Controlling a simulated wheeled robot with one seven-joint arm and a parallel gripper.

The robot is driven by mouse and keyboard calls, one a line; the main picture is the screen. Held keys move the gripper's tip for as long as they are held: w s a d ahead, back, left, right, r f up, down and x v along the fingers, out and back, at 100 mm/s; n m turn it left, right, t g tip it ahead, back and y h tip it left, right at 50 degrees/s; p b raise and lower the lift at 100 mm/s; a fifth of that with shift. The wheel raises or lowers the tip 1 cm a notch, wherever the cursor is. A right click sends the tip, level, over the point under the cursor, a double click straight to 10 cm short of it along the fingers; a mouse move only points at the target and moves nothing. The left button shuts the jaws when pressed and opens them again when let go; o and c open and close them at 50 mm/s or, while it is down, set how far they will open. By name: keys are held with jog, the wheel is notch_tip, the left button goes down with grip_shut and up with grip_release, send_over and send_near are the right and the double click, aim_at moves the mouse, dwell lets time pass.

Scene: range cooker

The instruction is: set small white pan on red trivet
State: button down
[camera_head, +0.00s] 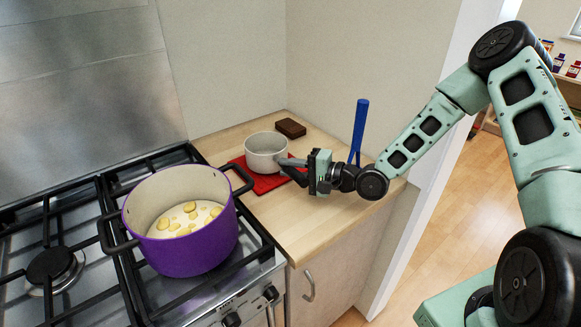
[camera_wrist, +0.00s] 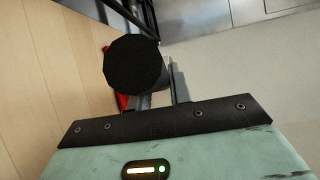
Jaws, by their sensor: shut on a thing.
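The small white pan (camera_head: 266,146) is upright at the back of the wooden counter, over the red trivet (camera_head: 266,184). The trivet shows in front of the pan and to both sides of it. I cannot tell whether the pan's base touches the trivet or hangs just above it. My gripper (camera_head: 291,167) is at the pan's right side, shut on its dark handle. In the wrist view the handle's round black end (camera_wrist: 134,65) stands at the fingers, with a sliver of red trivet (camera_wrist: 122,102) behind it. The inside of the pan looks empty.
A purple pot (camera_head: 190,245) with yellowish pieces in pale liquid stands on the gas hob, left of the counter. A dark brown block (camera_head: 291,128) lies behind the pan by the wall. A blue upright object (camera_head: 360,130) stands behind my wrist. The front counter is clear.

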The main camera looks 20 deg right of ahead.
jog(key=shift+f+b, duration=0.35)
jog(key=shift+f, duration=0.2)
dwell(1.0)
jog(key=c, duration=1.2)
grip_release()
jog(key=b+v, duration=0.3)
jog(key=v, duration=1.4)
jog(key=shift+d, duration=0.2)
jog(key=shift+s, duration=0.1)
